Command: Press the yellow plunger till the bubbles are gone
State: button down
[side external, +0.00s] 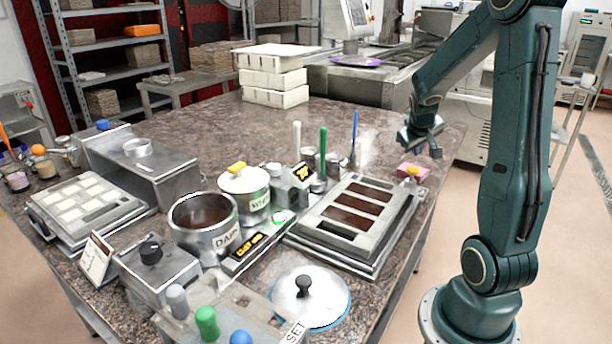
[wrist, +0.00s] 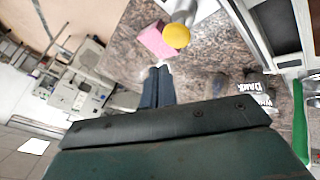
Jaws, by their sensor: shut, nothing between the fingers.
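A round yellow knob (wrist: 176,36), which looks like the plunger's top, sits on a pale metal cylinder beside a pink block in the wrist view. In the side view a small yellow top (side external: 412,171) shows by the far right corner of the mould frame (side external: 325,232), whose cells hold dark brown filling. My gripper (side external: 436,152) is above the table's right side, apart from the knob. Its fingers (wrist: 157,82) are shut and empty, pointing toward the pink block. Bubbles are too small to make out.
The pink block (side external: 405,169) lies right beside the yellow top. Two pots (side external: 203,222), a lid with a black knob (side external: 310,296) and a SET box with coloured knobs crowd the front.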

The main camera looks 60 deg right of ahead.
aim_at(414, 168)
jog(key=shift+f, duration=1.2)
jog(key=shift+f, duration=1.35)
dwell(3.0)
jog(key=shift+r, duration=1.35)
jog(key=shift+r, duration=0.15)
jog(key=shift+r, duration=2.4)
